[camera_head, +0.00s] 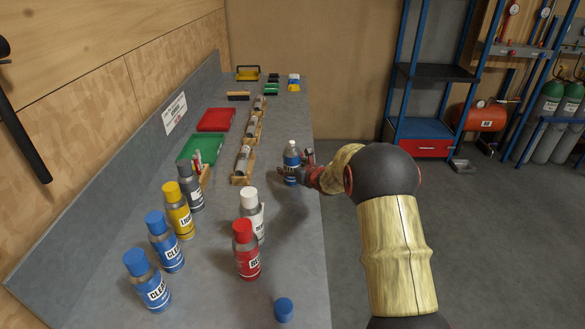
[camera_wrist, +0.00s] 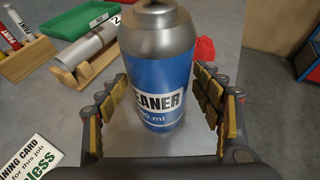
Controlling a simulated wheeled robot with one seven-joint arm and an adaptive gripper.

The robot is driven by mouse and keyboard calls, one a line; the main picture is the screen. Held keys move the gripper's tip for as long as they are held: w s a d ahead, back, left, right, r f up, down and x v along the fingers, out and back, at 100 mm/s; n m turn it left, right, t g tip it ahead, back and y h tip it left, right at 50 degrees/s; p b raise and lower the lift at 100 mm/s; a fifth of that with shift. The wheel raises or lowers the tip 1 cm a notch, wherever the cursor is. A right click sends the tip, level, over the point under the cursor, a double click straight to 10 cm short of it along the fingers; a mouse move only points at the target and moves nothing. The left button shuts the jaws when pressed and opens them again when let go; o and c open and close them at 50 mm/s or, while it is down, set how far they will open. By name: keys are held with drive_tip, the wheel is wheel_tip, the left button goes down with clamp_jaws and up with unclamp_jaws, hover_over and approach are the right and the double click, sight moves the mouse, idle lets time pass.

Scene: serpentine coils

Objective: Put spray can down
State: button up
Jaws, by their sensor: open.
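A blue and silver spray can (camera_head: 291,168), labelled cleaner, stands upright on the grey bench (camera_head: 222,275) near its right edge. In the wrist view the same can (camera_wrist: 158,80) is between my two fingers, with its base on the bench surface. My gripper (camera_head: 292,176) is open around the can; in the wrist view the gripper (camera_wrist: 165,112) shows gaps between the padded fingers and the can on both sides. The can's top is cut off in the wrist view.
Several other cans, such as a red one (camera_head: 246,250) and a yellow one (camera_head: 179,212), stand nearer. A loose blue cap (camera_head: 284,309) lies at the front. Wooden cradles (camera_head: 243,165) with cylinders are left of my gripper. A red thing (camera_wrist: 204,50) lies behind the can.

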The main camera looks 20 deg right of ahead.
drive_tip(key=p+v, duration=0.2)
drive_tip(key=v, duration=1)
